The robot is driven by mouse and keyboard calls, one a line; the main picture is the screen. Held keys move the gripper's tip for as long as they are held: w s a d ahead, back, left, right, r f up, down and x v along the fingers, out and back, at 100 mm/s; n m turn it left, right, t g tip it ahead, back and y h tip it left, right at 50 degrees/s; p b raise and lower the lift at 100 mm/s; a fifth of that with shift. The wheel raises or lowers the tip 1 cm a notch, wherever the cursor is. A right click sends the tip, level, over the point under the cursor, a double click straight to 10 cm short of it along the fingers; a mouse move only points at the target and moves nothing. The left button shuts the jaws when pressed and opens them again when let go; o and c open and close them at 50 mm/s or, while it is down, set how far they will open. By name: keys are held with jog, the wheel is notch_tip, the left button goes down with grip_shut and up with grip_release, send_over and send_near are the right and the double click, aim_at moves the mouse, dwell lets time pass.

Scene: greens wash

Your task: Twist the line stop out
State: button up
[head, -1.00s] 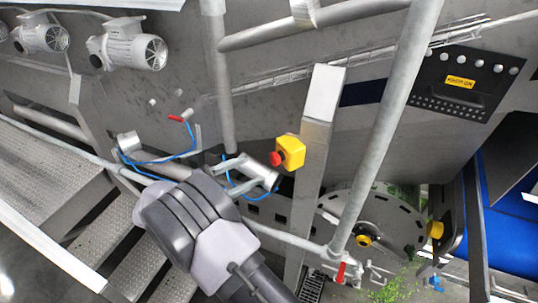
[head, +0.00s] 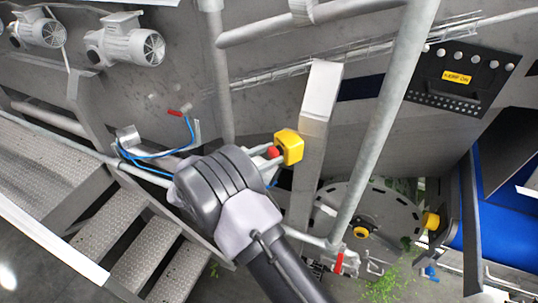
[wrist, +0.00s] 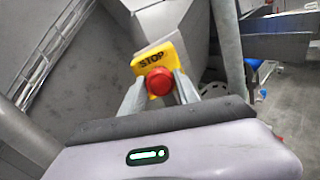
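The line stop is a red mushroom button on a yellow box (head: 290,147), fixed to the side of a grey post. The red button (head: 272,153) faces my gripper. In the wrist view, the yellow box (wrist: 152,59) reads STOP and the red button (wrist: 159,82) shows in full. My gripper (wrist: 159,86) is open, with one finger to the left of the button and one to the right. The fingertips are close to the button; I cannot tell whether they touch it.
The grey post (head: 319,100) stands right behind the yellow box. A slanting pipe rail (head: 385,110) is to its right. A red-handled valve with a blue hose (head: 187,128) is at left, above metal steps (head: 110,212). A round drum cover (head: 385,215) is lower right.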

jog(key=shift+f+m+b, duration=0.15)
jog(key=shift+m+b, duration=0.15)
jog(key=shift+b, duration=0.1)
grip_shut()
jog(key=m+b, duration=0.2)
jog(key=shift+f+m+b, duration=0.1)
jog(key=shift+m+b, duration=0.3)
jog(key=m+b, duration=0.3)
jog(key=shift+s, duration=0.1)
jog(key=shift+m+b, duration=0.35)
jog(key=shift+m, duration=0.35)
jog(key=shift+r, duration=0.2)
jog(key=o, duration=1.3)
grip_release()
jog(key=shift+c, duration=0.2)
